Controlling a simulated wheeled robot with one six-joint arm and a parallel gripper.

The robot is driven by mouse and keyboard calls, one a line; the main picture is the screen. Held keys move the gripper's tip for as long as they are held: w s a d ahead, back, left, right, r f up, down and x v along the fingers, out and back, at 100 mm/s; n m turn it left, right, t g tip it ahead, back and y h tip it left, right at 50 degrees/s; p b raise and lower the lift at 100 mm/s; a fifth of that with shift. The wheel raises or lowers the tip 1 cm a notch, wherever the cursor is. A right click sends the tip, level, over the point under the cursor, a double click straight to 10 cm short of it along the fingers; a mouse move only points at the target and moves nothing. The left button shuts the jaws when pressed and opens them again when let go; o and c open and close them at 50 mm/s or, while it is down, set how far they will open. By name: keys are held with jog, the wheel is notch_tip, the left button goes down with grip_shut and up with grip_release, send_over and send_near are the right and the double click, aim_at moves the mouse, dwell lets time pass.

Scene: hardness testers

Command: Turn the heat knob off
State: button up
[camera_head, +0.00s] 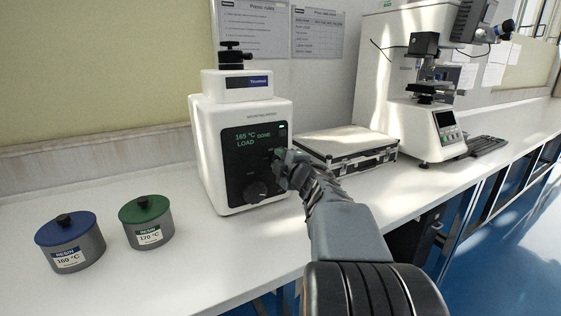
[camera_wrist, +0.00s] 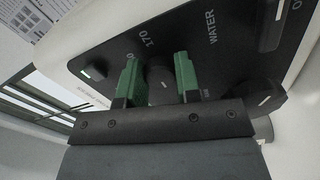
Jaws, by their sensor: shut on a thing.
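The white mounting press (camera_head: 215,150) stands on the bench with a black front panel (camera_head: 240,160). Its green display reads "165 °C DONE LOAD". My gripper (camera_head: 281,158) is at the right part of this panel, covering what it holds there. In the wrist view my gripper's green fingertips (camera_wrist: 158,78) sit on either side of a dark knob (camera_wrist: 161,88), shut on it. The label "170" beside it and a partly hidden number mark it as the heat knob. Its pointer is hard to read.
A larger black knob (camera_head: 256,190) sits lower on the panel; "WATER" is printed beside the held knob. Two resin tins, blue-lidded (camera_head: 78,252) and green-lidded (camera_head: 150,222), stand left. A silver case (camera_head: 345,145) and a hardness tester (camera_head: 430,130) stand right. The bench front is clear.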

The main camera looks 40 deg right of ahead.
jog(key=shift+f, duration=0.15)
jog(key=o, duration=0.9)
jog(key=shift+s+a+p, duration=0.3)
jog(key=shift+s+p, duration=0.2)
jog(key=shift+s, duration=1.8)
jog(key=shift+s+a+p, duration=0.35)
jog(key=shift+s+p, duration=0.2)
jog(key=shift+s, duration=1.7)
jog(key=shift+s+a+p, duration=0.3)
jog(key=shift+s+p, duration=0.2)
jog(key=shift+s, duration=1.8)
jog(key=shift+r, duration=0.2)
